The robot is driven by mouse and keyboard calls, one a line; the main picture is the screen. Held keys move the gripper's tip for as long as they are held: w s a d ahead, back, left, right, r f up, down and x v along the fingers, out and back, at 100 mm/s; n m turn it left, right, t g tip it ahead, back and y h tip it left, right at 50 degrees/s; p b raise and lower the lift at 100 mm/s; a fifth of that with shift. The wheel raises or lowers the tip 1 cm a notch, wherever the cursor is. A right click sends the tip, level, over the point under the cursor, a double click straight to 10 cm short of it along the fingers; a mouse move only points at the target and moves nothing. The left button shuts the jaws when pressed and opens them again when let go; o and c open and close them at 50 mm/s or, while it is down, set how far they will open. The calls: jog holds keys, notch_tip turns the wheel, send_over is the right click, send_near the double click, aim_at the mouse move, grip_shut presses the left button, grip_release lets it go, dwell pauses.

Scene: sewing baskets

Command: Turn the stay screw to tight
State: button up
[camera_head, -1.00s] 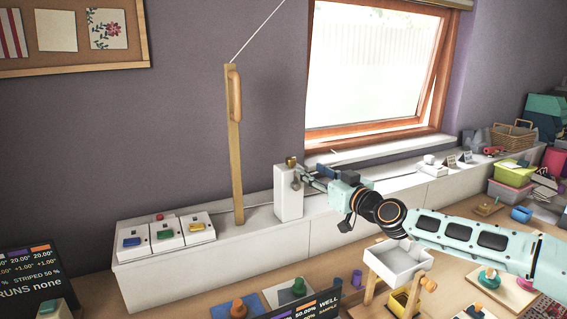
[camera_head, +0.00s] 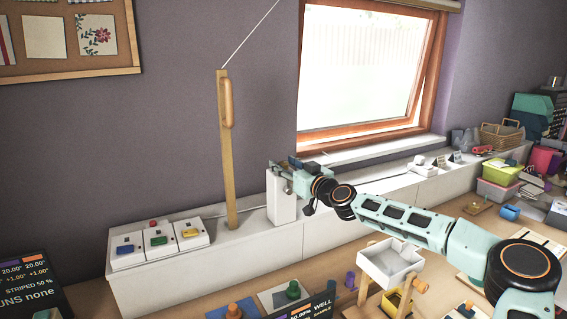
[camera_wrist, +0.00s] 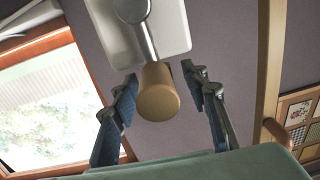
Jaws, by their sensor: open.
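The stay screw appears in the wrist view as a tan, brass-like round knob (camera_wrist: 158,95) on a metal stem. It sits in front of a white block that looks like the top of the white post (camera_head: 282,207) on the ledge. My gripper (camera_wrist: 160,76) is open, with one blue-padded finger on each side of the knob. Gaps show between the fingers and the knob, so it is not clasped. In the head view my gripper (camera_head: 281,168) is at the top of the post and hides the knob there.
A wooden upright bar (camera_head: 228,160) with a handle and cord stands left of the post. Three switch boxes (camera_head: 160,238) sit on the ledge farther left. The window (camera_head: 370,70) is behind and to the right. A white tray (camera_head: 390,262) stands below my arm.

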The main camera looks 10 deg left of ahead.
jog(key=shift+w+a, duration=0.25)
jog(key=shift+w, duration=0.05)
grip_shut()
dwell(0.3)
